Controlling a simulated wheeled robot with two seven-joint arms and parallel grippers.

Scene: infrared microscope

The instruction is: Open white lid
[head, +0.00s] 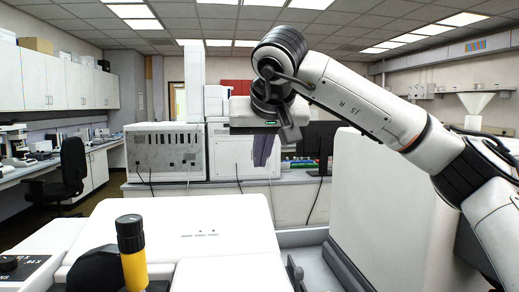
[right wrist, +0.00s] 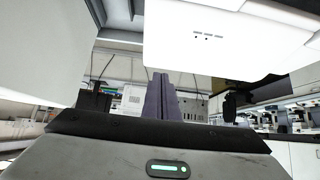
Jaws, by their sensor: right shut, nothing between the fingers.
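A large white upright panel (head: 392,205), which may be the white lid, stands at the right of the microscope. It also shows at the left of the right wrist view (right wrist: 45,50). Beside it is a grey recess (head: 318,262) in the instrument; my arm hides part of the panel's right side. My right gripper (head: 266,160) hangs fingers down, beyond the white housing in the head view, apart from the panel. Its dark purple fingers (right wrist: 161,98) are shut together with nothing between them. My left gripper is out of view.
A low white housing (head: 185,225) with small marks fills the front left, also in the right wrist view (right wrist: 210,40). A yellow and black eyepiece-like part (head: 132,255) rises before it. Bench instruments (head: 165,152) stand behind. A black chair (head: 70,170) is far left.

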